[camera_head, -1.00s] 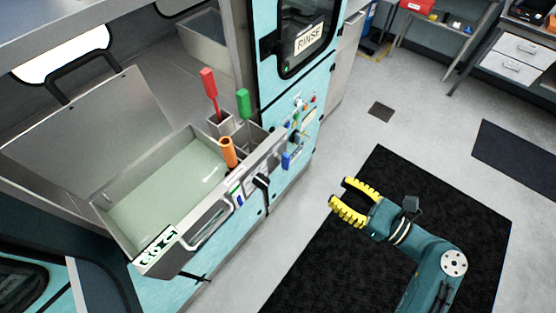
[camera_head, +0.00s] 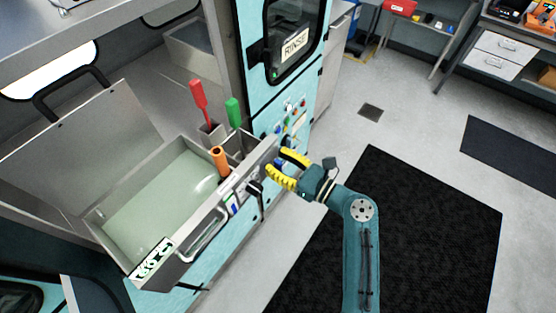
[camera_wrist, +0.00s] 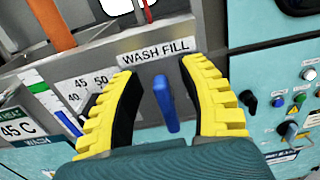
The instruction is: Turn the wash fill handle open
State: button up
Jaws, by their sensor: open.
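In the wrist view the blue wash fill handle (camera_wrist: 165,100) hangs roughly vertical on the grey front panel, below the "WASH FILL" label (camera_wrist: 156,50). My gripper (camera_wrist: 160,78) is open, with one yellow finger on each side of the handle. A gap shows between each finger and the handle in the picture, and I see no contact. In the head view my gripper (camera_head: 274,163) is at the right end of the wash tank's front (camera_head: 235,190).
The wash tank holds pale liquid (camera_head: 165,205). Red (camera_head: 198,95), green (camera_head: 233,113) and orange (camera_head: 220,160) handles stand at its right end. A dial with temperature marks (camera_wrist: 88,105) is left of the fingers. Knobs and buttons (camera_wrist: 299,98) are to the right. The floor mat (camera_head: 400,240) is clear.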

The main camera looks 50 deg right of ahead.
aim_at(263, 171)
grip_shut()
dwell(0.5)
jog(key=n, duration=0.3)
jog(key=a+n, duration=0.1)
jog(key=shift+s+f+n, duration=0.15)
jog(key=shift+f+n, duration=0.1)
jog(key=shift+n, duration=0.05)
jog(key=n+b, duration=0.1)
jog(key=n, duration=0.2)
jog(key=a+n+b, duration=0.1)
jog(key=shift+f+n+b, duration=0.3)
jog(key=shift+f, duration=0.1)
jog(key=n+b, duration=0.1)
jog(key=f+n+b, duration=0.1)
jog(key=n, duration=0.1)
jog(key=n+b, duration=0.2)
jog(key=shift+s+a+f, duration=0.1)
jog(key=shift+a+f, duration=0.1)
jog(key=shift+a, duration=0.2)
jog(key=shift+f+n+b, duration=0.15)
jog(key=shift+n+b, duration=0.6)
jog(key=shift+n, duration=0.2)
jog(key=shift+f+n+b, duration=0.1)
jog(key=shift+n+b, duration=0.65)
jog(key=shift+n, duration=0.2)
